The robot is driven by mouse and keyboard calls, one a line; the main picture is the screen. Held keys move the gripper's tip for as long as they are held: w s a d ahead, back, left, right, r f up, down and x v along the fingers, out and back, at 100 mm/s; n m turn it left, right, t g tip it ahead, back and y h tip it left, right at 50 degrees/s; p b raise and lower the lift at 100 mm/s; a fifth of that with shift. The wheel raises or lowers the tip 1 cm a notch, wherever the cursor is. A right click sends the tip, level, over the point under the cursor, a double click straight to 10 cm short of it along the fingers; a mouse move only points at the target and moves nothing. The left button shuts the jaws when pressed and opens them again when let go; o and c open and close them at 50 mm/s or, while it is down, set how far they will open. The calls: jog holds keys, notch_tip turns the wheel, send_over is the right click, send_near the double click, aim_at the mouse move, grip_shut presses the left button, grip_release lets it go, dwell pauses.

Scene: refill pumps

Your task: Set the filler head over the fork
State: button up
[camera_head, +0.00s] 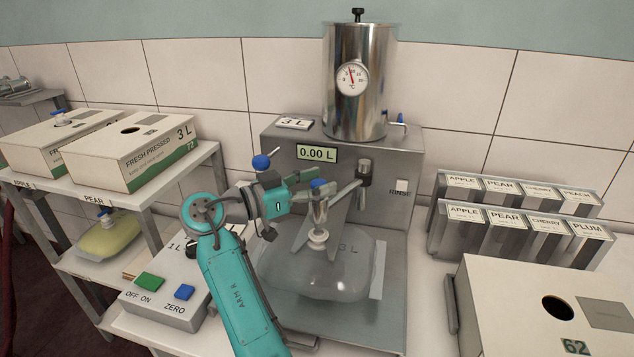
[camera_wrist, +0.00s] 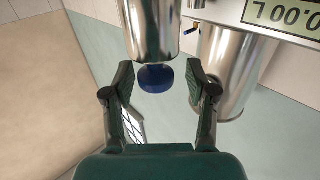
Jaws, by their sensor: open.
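The filler head (camera_head: 319,208) is a metal cylinder with a blue knob (camera_head: 319,184) on top, on a swing arm (camera_head: 346,191) from the machine's post. It appears above the white spout (camera_head: 317,236) of a clear 3 L bag (camera_head: 325,275). Grey fork prongs (camera_head: 333,250) show around the spout; exact alignment is unclear. My gripper (camera_head: 305,192) is beside the knob. In the wrist view my gripper (camera_wrist: 158,75) is open, its fingers on either side of the blue knob (camera_wrist: 155,79), with gaps visible; the metal head (camera_wrist: 153,30) extends beyond it.
The filling machine (camera_head: 400,140) reads 0.00 L and carries a steel tank (camera_head: 357,90). A control box (camera_head: 165,295) with green and blue buttons stands left. Juice cartons (camera_head: 130,150) sit on a shelf. Label holders (camera_head: 515,240) and another carton (camera_head: 530,320) occupy the right.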

jog(key=v, duration=1.2)
